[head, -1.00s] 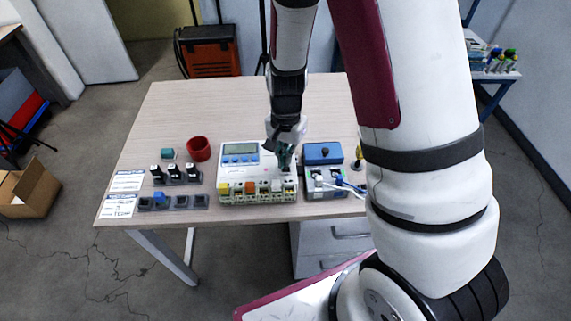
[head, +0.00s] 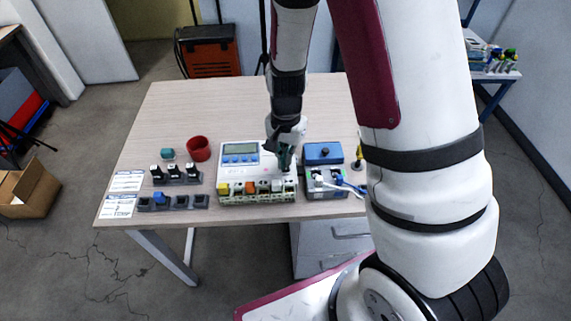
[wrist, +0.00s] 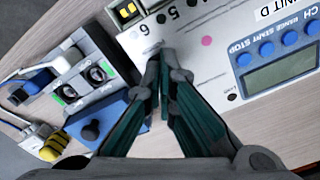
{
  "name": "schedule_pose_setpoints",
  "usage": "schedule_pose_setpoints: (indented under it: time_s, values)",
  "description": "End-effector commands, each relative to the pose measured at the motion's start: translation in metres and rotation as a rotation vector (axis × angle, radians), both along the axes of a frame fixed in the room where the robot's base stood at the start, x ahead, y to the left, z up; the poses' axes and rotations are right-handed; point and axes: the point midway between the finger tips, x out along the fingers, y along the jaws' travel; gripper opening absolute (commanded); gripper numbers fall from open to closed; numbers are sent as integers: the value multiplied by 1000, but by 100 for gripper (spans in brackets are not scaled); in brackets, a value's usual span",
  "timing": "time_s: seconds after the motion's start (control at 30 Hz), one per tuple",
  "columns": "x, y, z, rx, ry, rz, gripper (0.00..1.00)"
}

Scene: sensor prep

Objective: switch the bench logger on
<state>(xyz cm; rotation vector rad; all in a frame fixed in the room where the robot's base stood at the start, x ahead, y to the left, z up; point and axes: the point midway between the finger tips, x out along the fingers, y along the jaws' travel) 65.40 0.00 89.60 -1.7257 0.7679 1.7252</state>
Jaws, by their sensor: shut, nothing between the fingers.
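The bench logger (head: 232,170) is a white box on the table with a display, a row of blue buttons and a terminal row along its front edge. The wrist view shows its white top (wrist: 190,62), its grey display (wrist: 285,78) and a small dark round spot near the display. My gripper (head: 287,170) points down over the right part of the logger. In the wrist view its fingertips (wrist: 163,52) are together and empty, at the logger's white top near the terminals. They hide what lies beneath; I cannot tell whether they touch it.
Right of the logger stand a blue box with a black knob (head: 323,153) and a grey block with cables (head: 325,183). On the left are a red cup (head: 198,148), a teal block (head: 168,154), small racks and label cards (head: 119,206). The table's back is clear.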

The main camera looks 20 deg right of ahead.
Motion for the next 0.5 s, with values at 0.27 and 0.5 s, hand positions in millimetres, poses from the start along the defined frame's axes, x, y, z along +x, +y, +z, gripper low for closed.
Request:
schedule_pose_setpoints:
  time_s: [0.27,0.5]
  values:
    - [0,0,-4,1,1,0,0]
    - [0,0,-8,0,1,0,0]
